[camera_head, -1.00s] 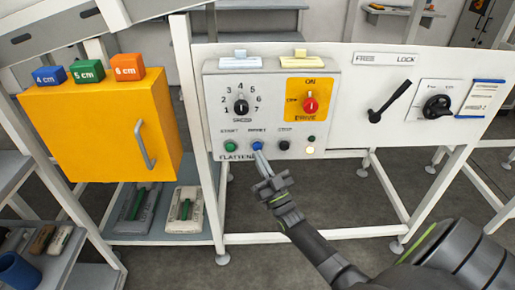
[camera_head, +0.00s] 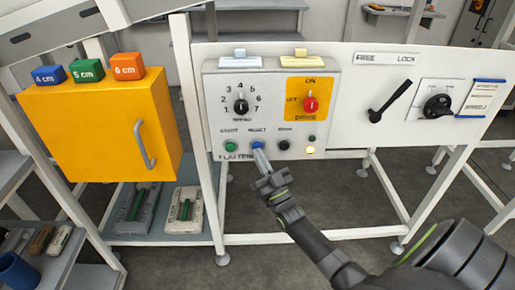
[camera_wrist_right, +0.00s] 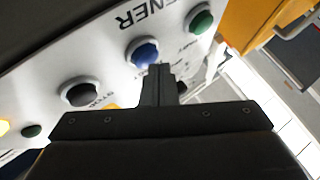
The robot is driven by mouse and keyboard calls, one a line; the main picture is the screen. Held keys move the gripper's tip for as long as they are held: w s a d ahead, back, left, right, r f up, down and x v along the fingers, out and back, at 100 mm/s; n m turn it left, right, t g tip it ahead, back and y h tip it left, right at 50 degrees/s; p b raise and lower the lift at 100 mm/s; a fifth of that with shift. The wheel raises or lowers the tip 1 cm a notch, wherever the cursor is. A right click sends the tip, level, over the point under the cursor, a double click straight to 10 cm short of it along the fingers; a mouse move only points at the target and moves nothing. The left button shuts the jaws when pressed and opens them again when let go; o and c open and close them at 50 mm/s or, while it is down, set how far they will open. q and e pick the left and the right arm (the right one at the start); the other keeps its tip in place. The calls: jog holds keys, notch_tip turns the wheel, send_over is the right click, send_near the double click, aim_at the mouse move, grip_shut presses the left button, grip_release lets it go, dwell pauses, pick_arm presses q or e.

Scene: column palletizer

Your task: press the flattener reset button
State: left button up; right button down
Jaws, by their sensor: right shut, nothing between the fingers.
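The blue reset button (camera_head: 257,145) is on the flattener control panel (camera_head: 215,100), between the green start button (camera_head: 230,146) and the black stop button (camera_head: 284,145). My right gripper (camera_head: 258,152) is shut and empty, its fingertips right at the lower edge of the blue button. In the right wrist view the blue button (camera_wrist_right: 145,54) shows just beyond the closed fingertips (camera_wrist_right: 158,68). I cannot tell whether they touch it. The green button (camera_wrist_right: 202,21) and the black button (camera_wrist_right: 80,93) lie to either side. My left gripper is not in view.
The panel also has a speed dial (camera_head: 241,106), a red drive knob (camera_head: 310,104) and a lit yellow lamp (camera_head: 310,150). A yellow cabinet (camera_head: 95,125) with coloured blocks on top is at left. A black lever (camera_head: 390,101) is at right.

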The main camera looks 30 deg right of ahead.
jog(key=shift+w+d, duration=0.2)
jog(key=shift+w, duration=0.15)
dwell(0.4)
dwell(0.3)
jog(key=shift+s+a, duration=0.5)
jog(key=shift+s, duration=0.3)
jog(key=s+a, duration=0.1)
jog(key=s+p, duration=0.1)
jog(key=s+a+p, duration=0.1)
jog(key=s, duration=0.1)
jog(key=shift+s+a, duration=0.1)
jog(key=shift+a, duration=0.2)
dwell(0.6)
